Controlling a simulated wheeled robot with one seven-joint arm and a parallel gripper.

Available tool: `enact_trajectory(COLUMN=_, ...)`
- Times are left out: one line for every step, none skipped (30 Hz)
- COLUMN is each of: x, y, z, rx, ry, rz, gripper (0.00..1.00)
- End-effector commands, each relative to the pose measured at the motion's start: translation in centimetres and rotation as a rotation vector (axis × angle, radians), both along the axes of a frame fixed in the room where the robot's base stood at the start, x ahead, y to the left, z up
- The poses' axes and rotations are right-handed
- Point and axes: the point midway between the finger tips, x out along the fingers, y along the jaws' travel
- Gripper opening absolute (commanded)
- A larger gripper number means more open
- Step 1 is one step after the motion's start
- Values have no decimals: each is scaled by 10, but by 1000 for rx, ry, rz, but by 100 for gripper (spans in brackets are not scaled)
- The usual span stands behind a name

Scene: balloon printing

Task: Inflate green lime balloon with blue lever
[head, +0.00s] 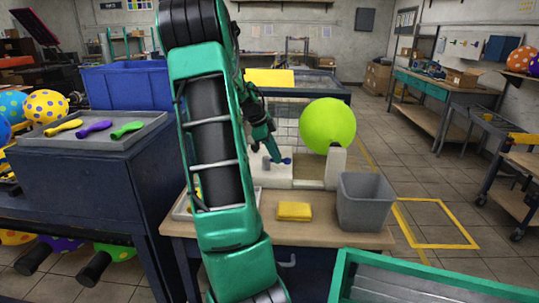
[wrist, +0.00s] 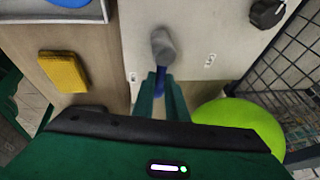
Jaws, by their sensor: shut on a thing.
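The lime green balloon (head: 327,125) is large and round and sits above the white post (head: 335,166) of the machine on the workbench. It also shows at the lower right of the wrist view (wrist: 245,118). The blue lever (wrist: 160,80) runs from a grey cylindrical pivot (wrist: 163,46) on the pale panel. My gripper (wrist: 160,84) is shut on the blue lever, with one green finger on each side of it. In the head view a blue lever tip (head: 287,161) shows left of the post; my arm partly covers the area there.
A yellow sponge-like block (head: 294,211) and a grey bin (head: 365,200) stand on the bench (head: 300,233). A black knob (wrist: 268,12) and wire mesh are beside the panel. A tray (head: 90,138) holds yellow, purple and green flat balloons at left.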

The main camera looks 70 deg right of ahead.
Motion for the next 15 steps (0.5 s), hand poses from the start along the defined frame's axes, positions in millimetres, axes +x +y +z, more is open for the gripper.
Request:
enact_trajectory(x=11, y=-1, z=2, rx=-5, ry=-10, rz=20, gripper=0)
enact_trajectory(x=11, y=-1, z=2, rx=-5, ry=-10, rz=20, gripper=0)
enact_trajectory(x=11, y=-1, z=2, rx=-5, ry=-10, rz=20, gripper=0)
enact_trajectory(x=11, y=-1, z=2, rx=-5, ry=-10, rz=20, gripper=0)
enact_trajectory(x=11, y=-1, z=2, rx=-5, ry=-10, rz=20, gripper=0)
enact_trajectory(x=11, y=-1, z=2, rx=-5, ry=-10, rz=20, gripper=0)
enact_trajectory(x=11, y=-1, z=2, rx=-5, ry=-10, rz=20, gripper=0)
enact_trajectory(x=11, y=-1, z=2, rx=-5, ry=-10, rz=20, gripper=0)
enact_trajectory(x=10, y=-1, z=2, rx=-5, ry=-10, rz=20, gripper=19)
enact_trajectory(x=10, y=-1, z=2, rx=-5, ry=-9, rz=19, gripper=27)
enact_trajectory(x=9, y=-1, z=1, rx=-4, ry=-8, rz=17, gripper=31)
enact_trajectory(x=8, y=-1, z=1, rx=-4, ry=-7, rz=16, gripper=31)
enact_trajectory(x=7, y=-1, z=1, rx=-4, ry=-7, rz=14, gripper=31)
enact_trajectory(x=6, y=-1, z=1, rx=-3, ry=-7, rz=13, gripper=31)
enact_trajectory(x=5, y=-1, z=1, rx=-3, ry=-6, rz=12, gripper=31)
